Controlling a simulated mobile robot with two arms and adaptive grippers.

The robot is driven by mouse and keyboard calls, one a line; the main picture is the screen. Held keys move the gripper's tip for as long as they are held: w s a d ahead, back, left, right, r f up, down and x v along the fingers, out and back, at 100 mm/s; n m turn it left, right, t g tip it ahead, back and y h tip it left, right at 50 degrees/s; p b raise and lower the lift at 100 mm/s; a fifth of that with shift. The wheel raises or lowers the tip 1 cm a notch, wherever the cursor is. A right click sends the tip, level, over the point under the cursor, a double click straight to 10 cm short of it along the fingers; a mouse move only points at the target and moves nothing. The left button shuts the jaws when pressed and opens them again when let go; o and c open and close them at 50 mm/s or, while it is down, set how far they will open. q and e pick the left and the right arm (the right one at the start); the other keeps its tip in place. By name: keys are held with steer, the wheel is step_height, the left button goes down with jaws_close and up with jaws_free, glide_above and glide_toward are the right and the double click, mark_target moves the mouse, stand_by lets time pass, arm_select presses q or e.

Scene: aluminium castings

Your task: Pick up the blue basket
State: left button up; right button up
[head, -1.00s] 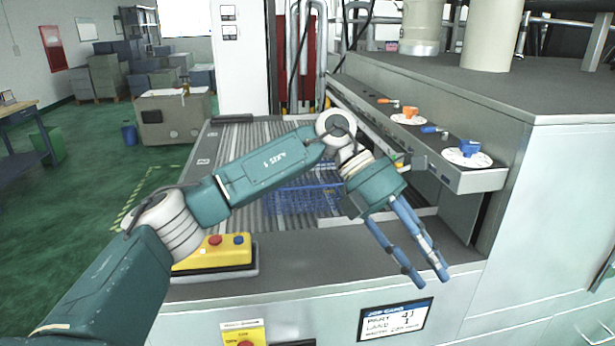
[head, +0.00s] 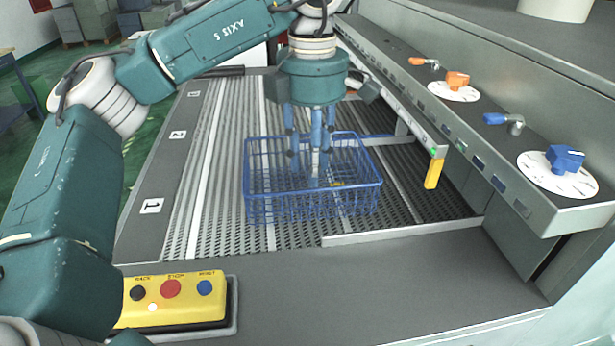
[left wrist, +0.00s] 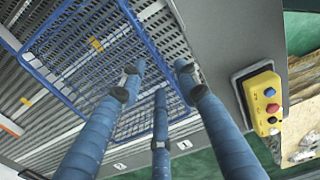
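The blue basket (head: 262,208) is an open wire basket standing upright on the dark slatted conveyor bed (head: 205,160). In the head view my left gripper (head: 312,165) comes straight down over it, its fingers overlapping the inside of the basket. In the left wrist view the basket (left wrist: 62,82) fills the upper left. The three blue fingers of the left gripper (left wrist: 158,75) are spread apart there, with nothing clamped between them. The fingertips are close to one rim; I cannot tell whether they touch it. My right gripper is not in view.
A yellow button box (head: 172,300) stands at the front left. A metal ledge with an orange dial (head: 457,80) and a blue dial (head: 565,158) runs along the right. A yellow-tipped bar (head: 434,172) stands just right of the basket.

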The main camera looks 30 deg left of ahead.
arm_select(q)
steer(key=shift+f, duration=0.75)
steer(key=p, duration=0.2)
glide_above(314, 220)
steer(key=f, duration=0.4)
steer(key=shift+w+a+f, duration=0.1)
steer(key=shift+w+a, duration=0.05)
steer(key=shift+w, duration=0.2)
steer(key=shift+f+p, duration=0.3)
steer(key=shift+f, duration=0.25)
steer(key=c, duration=0.8)
jaws_close()
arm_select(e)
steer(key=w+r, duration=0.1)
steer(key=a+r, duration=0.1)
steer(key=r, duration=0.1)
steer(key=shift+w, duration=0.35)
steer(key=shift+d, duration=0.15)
